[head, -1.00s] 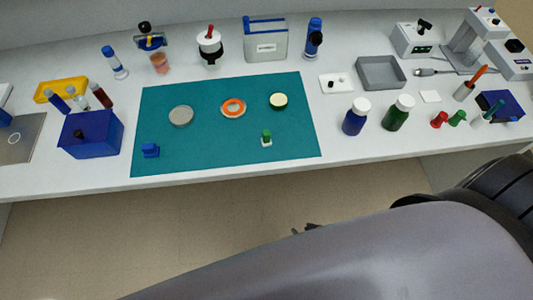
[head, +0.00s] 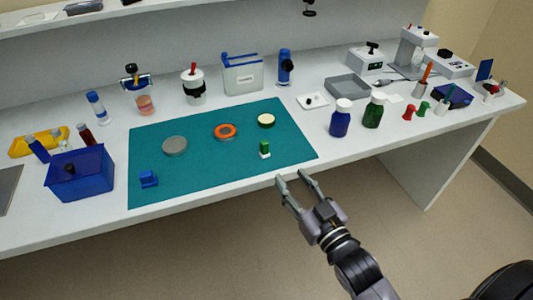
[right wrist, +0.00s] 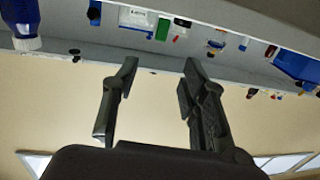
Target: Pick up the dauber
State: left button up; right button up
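On the teal mat (head: 205,184) stands a small green block with a white foot (head: 265,150), close to the front right. A small blue block-like piece (head: 149,179) sits at the mat's front left. The green piece looks most like the dauber, but I cannot be sure. My right gripper (head: 291,177) is open and empty, its fingertips by the bench's front edge, apart from the green piece and nearer the front. In the right wrist view its two fingers (right wrist: 160,66) are spread with nothing between them. My left gripper is not in view.
The mat also bears a grey disc (head: 175,146), an orange ring (head: 225,131) and a pale yellow disc (head: 266,120). Blue (head: 341,118) and green (head: 374,110) bottles stand right of the mat. A blue box (head: 80,174) stands left. Mat space around the green piece is clear.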

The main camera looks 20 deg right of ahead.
send_near(266, 146)
jog(key=w, duration=0.3)
jog(key=w+p, duration=0.1)
jog(key=shift+w+a+r, duration=0.15)
jog(key=shift+w+a, duration=0.2)
jog(key=shift+w, duration=0.05)
jog(key=shift+w+a, duration=0.15)
jog(key=shift+w, duration=0.7)
jog(key=w, duration=0.4)
jog(key=shift+w+a+p, duration=0.3)
jog(key=shift+a, duration=0.1)
jog(key=shift+s, duration=0.1)
jog(key=c, duration=0.9)
notch_tip(266, 146, up, 20)
jog(key=shift+f+p, duration=0.15)
jog(key=shift+p, duration=0.75)
